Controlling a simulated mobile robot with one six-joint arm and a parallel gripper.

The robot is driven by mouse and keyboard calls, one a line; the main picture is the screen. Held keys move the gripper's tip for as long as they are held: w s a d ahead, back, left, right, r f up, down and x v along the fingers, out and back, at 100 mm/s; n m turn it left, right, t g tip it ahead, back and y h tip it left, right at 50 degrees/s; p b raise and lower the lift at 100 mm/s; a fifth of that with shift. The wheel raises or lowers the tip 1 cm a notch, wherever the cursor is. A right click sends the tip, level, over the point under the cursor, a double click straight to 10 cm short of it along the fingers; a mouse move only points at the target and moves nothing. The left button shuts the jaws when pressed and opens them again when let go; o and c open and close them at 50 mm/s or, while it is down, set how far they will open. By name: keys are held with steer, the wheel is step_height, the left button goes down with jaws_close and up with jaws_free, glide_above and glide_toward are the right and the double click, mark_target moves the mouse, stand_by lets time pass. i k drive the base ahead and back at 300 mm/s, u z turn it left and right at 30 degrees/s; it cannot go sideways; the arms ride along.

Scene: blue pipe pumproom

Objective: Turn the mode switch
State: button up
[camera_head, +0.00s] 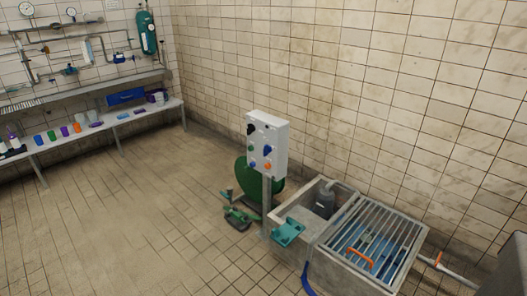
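A white control box (281,146) stands on a grey post near the middle of the head camera view. Its front carries several small parts: a black one (251,129) at the upper left, a dark blue one (267,150) at the right, a green one near the middle left, and a blue and an orange one low down. I cannot tell for sure which of them is the mode switch, or which way it points. My gripper is not in view.
Right of the post is a concrete basin with a metal grate (372,240), an orange handle (360,259) and a teal object (287,232) at its edge. Green equipment (241,216) stands by the post's foot. A bench (150,110) with cups is far left. The left floor is clear.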

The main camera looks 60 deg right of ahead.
mark_target(267, 149)
steer(key=z, duration=0.3)
steer(key=i, duration=0.95)
steer(key=u, duration=0.1)
steer(key=k, duration=0.9)
steer(key=z, duration=0.15)
steer(key=i, duration=0.65)
